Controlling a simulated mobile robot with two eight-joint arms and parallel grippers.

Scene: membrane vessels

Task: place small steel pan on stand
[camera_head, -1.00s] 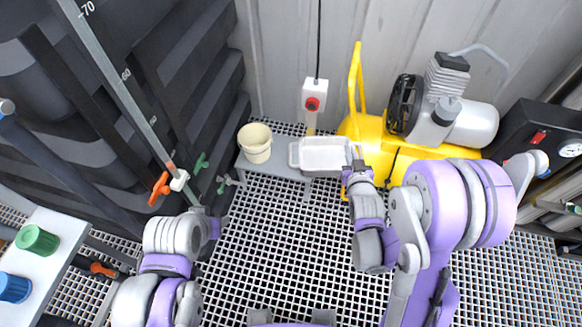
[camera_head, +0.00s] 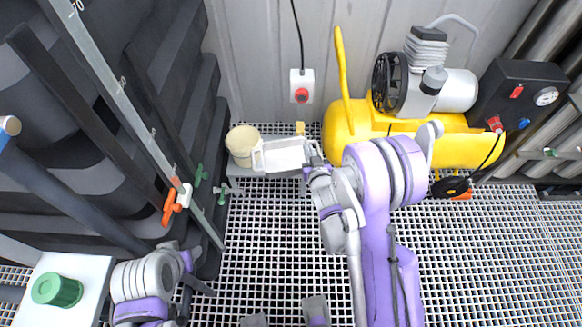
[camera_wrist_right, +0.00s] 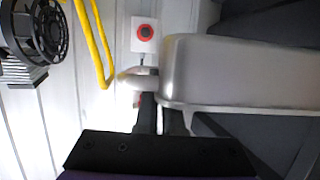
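The small steel pan (camera_head: 284,154) is a pale, shallow rectangular tray with a loop handle at its left end. In the head view it hangs beside the cream bucket, level with the low grey bench. My right gripper (camera_head: 312,152) is at the pan's right end; in the wrist view, my fingers (camera_wrist_right: 160,115) meet the pan (camera_wrist_right: 245,75) at its end handle and look shut on it. The pan's underside faces the wrist camera. I cannot tell whether the pan touches the bench. No separate stand can be made out.
A cream bucket (camera_head: 242,145) stands on the bench left of the pan. A yellow compressor (camera_head: 345,120) is at the right and a red-button switch box (camera_head: 301,88) hangs on the back wall. Dark ribbed modules (camera_head: 150,90) line the left.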

